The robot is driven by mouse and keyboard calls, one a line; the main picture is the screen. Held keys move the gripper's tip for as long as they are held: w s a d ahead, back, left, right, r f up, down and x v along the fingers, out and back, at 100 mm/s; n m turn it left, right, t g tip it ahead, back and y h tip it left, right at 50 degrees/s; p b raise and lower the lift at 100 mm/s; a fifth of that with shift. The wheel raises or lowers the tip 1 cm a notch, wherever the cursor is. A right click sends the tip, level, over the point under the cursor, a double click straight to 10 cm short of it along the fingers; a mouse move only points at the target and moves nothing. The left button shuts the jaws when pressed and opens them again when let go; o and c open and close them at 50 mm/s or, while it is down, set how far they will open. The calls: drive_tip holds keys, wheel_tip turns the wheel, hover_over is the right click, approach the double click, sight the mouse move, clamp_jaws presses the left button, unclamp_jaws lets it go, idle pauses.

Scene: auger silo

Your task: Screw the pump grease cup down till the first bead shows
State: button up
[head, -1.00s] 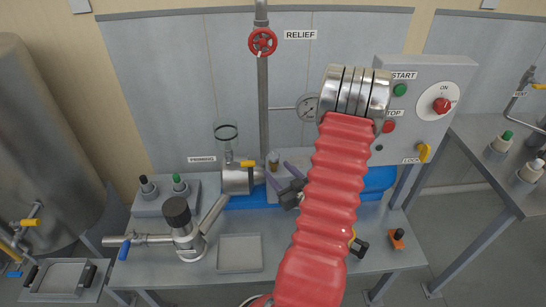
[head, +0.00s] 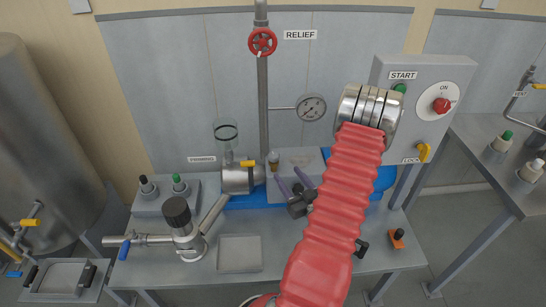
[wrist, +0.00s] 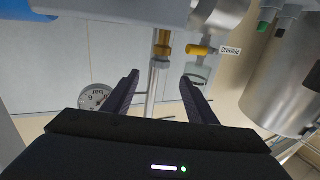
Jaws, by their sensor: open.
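The grease cup (head: 274,160) is a small brass fitting with a paler top, upright on the pump body beside the vertical pipe. In the wrist view, which is upside down, the cup (wrist: 163,45) shows beyond the gap between the fingers. My gripper (head: 293,180) is open and empty, its two dark purple fingers just right of and nearer than the cup, apart from it. Both fingers also show in the wrist view (wrist: 160,78). The steel pump (head: 238,180) lies left of the cup. No grease bead can be made out at this size.
A clear priming cup (head: 227,145) and a yellow-handled valve (head: 247,163) stand close left of the grease cup. The relief pipe (head: 264,100) rises behind it, with a pressure gauge (head: 312,107) to the right. An empty tray (head: 240,254) lies in front. The control box (head: 440,75) stands right.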

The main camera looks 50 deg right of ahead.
sight(276, 160)
drive_tip(key=x, duration=1.2)
drive_tip(key=shift+w, duration=0.15)
drive_tip(key=shift+c, duration=0.3)
drive_tip(key=c, duration=0.9)
drive_tip(key=shift+a, duration=0.25)
drive_tip(key=shift+c, duration=0.5)
drive_tip(key=shift+d, duration=0.15)
drive_tip(key=shift+m+g+h, duration=0.4)
drive_tip(key=shift+m+h, duration=0.1)
drive_tip(key=shift+h, duration=0.2)
